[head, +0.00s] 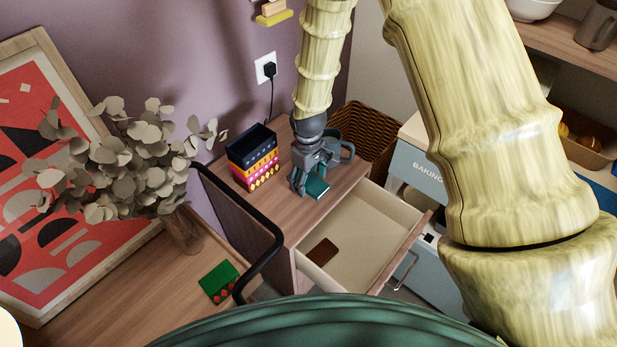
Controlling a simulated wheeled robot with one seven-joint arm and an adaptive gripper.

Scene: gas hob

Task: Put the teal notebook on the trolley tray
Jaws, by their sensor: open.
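The teal notebook (317,188) is small in the head view, on the wooden top of a drawer cabinet (335,207). My gripper (309,187) points down over that top, its fingers open at the notebook and partly covering it. I cannot tell whether a finger touches it. A wooden surface (120,300) with a black bent handle (276,240) is at the lower left. It looks like the trolley tray, but I cannot be sure.
Stacked patterned boxes (252,158) stand left of my gripper; a blue-grey mug (340,148) is close behind. The drawer (365,235) is open with a brown item (322,252) inside. The wooden surface holds a leafy vase (183,232), framed picture (60,170) and green patterned item (219,280).

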